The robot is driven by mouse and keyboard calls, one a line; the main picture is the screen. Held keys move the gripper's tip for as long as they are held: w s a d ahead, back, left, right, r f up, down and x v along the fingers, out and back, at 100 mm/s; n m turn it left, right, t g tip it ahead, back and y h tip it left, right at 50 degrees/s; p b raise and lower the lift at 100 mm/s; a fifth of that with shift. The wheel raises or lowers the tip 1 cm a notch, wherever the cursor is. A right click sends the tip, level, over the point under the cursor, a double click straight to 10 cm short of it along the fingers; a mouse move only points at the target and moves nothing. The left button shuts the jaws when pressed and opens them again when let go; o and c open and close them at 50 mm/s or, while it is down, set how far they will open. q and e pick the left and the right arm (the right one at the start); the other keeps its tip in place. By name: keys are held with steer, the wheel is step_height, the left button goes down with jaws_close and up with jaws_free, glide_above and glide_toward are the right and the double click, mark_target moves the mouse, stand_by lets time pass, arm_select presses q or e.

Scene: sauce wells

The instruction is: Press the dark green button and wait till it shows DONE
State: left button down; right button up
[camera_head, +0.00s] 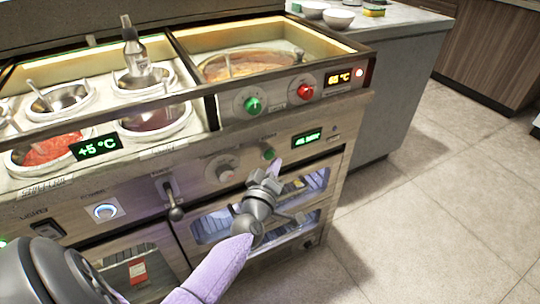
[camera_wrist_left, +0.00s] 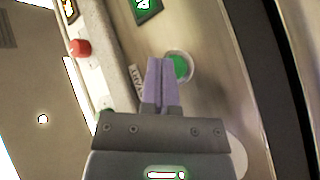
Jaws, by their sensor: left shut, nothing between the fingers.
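The dark green button (camera_head: 268,153) is a small round button on the lower front panel, in a pale ring. It also shows in the left wrist view (camera_wrist_left: 180,66), partly behind the fingers. A small dark display (camera_head: 307,138) with green characters sits to its right; I cannot read them surely. My left gripper (camera_head: 277,164) is shut and empty, its fingertips just by the button. In the left wrist view the fingertips (camera_wrist_left: 161,62) overlap the button's edge; I cannot tell whether they touch it. My right gripper is not in view.
A green knob (camera_head: 252,105) and a red knob (camera_head: 305,91) stick out above the button. A grey dial (camera_head: 226,168) and a lever (camera_head: 173,205) are to its left. Glass-fronted drawers lie below. Sauce wells and a bottle (camera_head: 133,48) are on top. Open floor lies right.

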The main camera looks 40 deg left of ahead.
arm_select(q)
steer(key=shift+a, duration=0.15)
steer(key=shift+w+a, duration=0.15)
steer(key=shift+a, duration=0.1)
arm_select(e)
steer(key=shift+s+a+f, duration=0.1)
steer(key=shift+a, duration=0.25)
arm_select(q)
steer(key=shift+w+a, duration=0.2)
steer(key=shift+a, duration=0.25)
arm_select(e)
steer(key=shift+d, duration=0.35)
arm_select(q)
steer(key=shift+s+d, duration=0.35)
steer(key=shift+d, duration=0.5)
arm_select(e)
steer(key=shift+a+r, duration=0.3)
